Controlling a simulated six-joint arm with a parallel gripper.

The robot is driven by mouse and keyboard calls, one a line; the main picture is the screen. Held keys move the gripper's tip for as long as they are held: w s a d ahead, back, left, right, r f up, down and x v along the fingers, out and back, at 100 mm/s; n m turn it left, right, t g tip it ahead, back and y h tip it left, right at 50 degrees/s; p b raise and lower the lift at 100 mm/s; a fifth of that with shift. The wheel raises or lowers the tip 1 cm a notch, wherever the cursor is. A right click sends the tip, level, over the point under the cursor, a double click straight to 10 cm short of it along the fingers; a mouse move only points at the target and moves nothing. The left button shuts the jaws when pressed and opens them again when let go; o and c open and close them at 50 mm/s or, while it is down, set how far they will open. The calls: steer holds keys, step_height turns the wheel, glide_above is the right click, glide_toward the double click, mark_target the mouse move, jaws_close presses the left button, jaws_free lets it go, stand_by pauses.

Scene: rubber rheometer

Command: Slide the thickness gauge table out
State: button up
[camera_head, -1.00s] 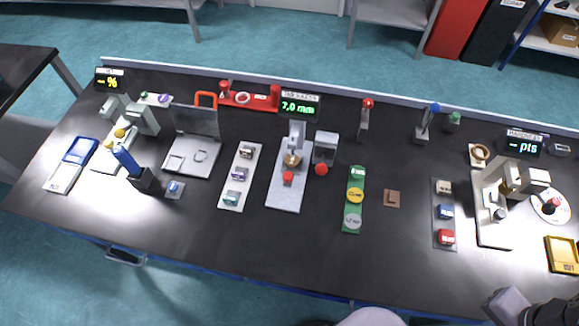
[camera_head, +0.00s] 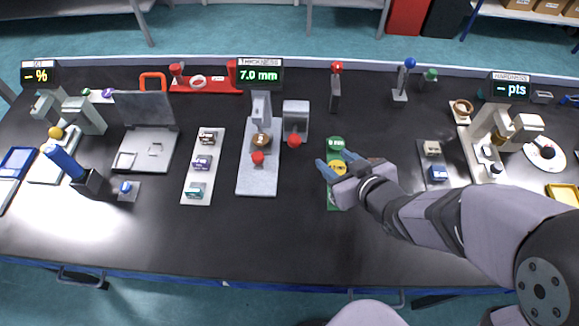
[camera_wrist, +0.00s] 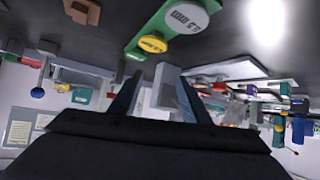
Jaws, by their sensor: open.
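The thickness gauge (camera_head: 261,106) stands left of centre in the head view, with a grey upright, a long pale grey base plate (camera_head: 257,184) and a display (camera_head: 260,75) reading 7.0 mm. A round brown piece (camera_head: 261,140) sits under its head. A red knob (camera_head: 257,158) is just in front of it, over the plate. I cannot tell where the sliding table ends and the base begins. My gripper (camera_head: 322,170) is open, with blue fingers over the green strip, right of the gauge and apart from it. In the wrist view, its fingers (camera_wrist: 157,98) spread with nothing clearly held.
The green strip (camera_head: 333,204) with round discs lies below my gripper. A grey block with a red knob (camera_head: 295,141) stands right of the gauge. A pale strip with several small blocks (camera_head: 197,191) lies left of it. The front middle of the bench (camera_head: 290,235) is clear.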

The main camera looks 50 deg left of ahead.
mark_target(259, 157)
steer(key=s+a+n+g+y, duration=0.1)
steer(key=s+a, duration=0.1)
steer(key=s, duration=0.1)
steer(key=s+a+n+g+y+b, duration=0.1)
steer(key=s+a, duration=0.1)
steer(key=s, duration=0.2)
steer(key=s+a+n+g, duration=0.1)
steer(key=s+a, duration=0.2)
steer(key=s, duration=0.1)
steer(key=shift+a+f+g+y+b, duration=0.1)
steer(key=shift+f+g+y+b, duration=0.05)
steer(key=shift+g+y+b, duration=0.2)
steer(key=shift+p+x, duration=0.6)
steer(key=shift+x, duration=3.05)
